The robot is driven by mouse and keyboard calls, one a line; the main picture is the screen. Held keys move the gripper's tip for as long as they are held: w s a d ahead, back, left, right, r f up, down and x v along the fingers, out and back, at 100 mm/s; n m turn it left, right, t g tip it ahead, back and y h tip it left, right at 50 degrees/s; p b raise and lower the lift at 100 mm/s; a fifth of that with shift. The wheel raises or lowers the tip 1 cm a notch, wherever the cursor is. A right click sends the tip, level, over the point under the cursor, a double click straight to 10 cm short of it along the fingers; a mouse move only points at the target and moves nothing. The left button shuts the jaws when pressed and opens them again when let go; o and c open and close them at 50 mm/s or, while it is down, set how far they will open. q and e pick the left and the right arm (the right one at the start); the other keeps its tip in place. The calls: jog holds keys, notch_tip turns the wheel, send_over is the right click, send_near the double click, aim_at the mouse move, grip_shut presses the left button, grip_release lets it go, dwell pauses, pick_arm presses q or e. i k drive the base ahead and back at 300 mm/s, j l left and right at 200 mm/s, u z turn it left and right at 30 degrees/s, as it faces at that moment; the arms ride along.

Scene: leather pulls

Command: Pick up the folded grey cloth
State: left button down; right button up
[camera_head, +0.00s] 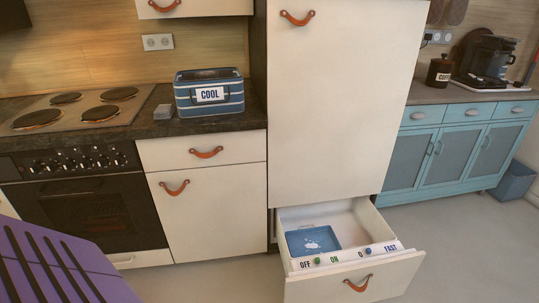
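The folded grey cloth (164,111) appears as a small flat grey bundle on the dark countertop (190,125). It lies between the hob and a blue striped box labelled COOL, close to the box's left side. Nothing covers it. Neither of my grippers shows in the head view, so their state cannot be seen.
The hob (75,108) has several dark plates. The COOL box (209,93) stands right of the cloth. A purple slatted object (60,265) fills the lower left.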

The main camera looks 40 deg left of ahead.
aim_at(163, 112)
jog(key=u, duration=1.95)
